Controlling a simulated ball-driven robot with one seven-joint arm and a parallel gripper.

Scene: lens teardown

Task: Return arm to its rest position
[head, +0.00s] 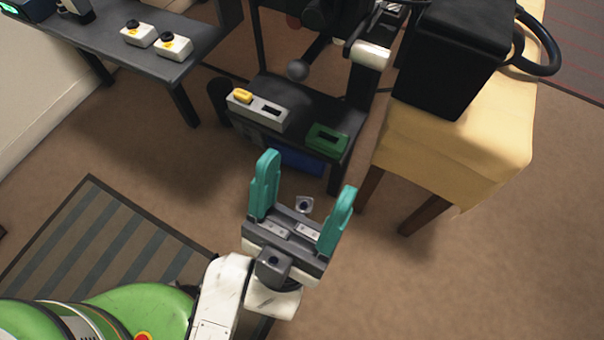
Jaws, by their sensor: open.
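My gripper (309,184) is in the lower middle of the head view, at the end of my white arm. Its two teal fingers stand well apart and are open. A small light piece with a dark round centre (304,204) shows between the fingers; I cannot tell whether it is part of the gripper or lies on the floor beyond. Nothing else is between the fingers. The gripper appears in front of a dark low bench (335,107), and I cannot tell the distance between them.
The bench bears a grey block with a yellow piece (262,108) and a green block (327,138). A yellow-covered table (455,150) with a black box (455,55) stands right. A grey table (95,32) is upper left. A striped mat (85,240) lies left. Brown floor is clear lower right.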

